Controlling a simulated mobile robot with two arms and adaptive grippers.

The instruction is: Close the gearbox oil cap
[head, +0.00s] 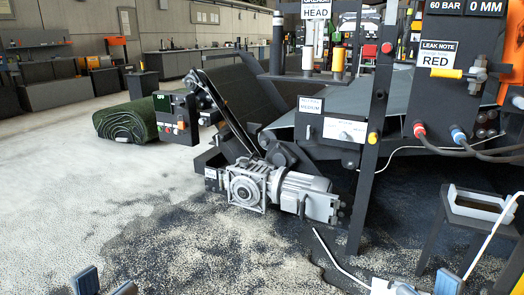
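The silver gearbox (247,188) sits low at the foot of the dark conveyor, with its grey motor (306,196) joined on its right. The oil cap is too small to make out, so I cannot tell whether it is open or closed. My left gripper (106,285) shows at the bottom left edge; its blue-tipped fingers are apart with nothing seen between them. My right gripper (484,285) shows at the bottom right, cut off by the frame, with blue tips wide apart. Both are well in front of the gearbox and touch nothing visible.
Dark oily-looking granules (205,245) cover the floor around the gearbox. A dark upright post (372,150) stands right of the motor. A stool with a white tray (480,203) is at the right.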

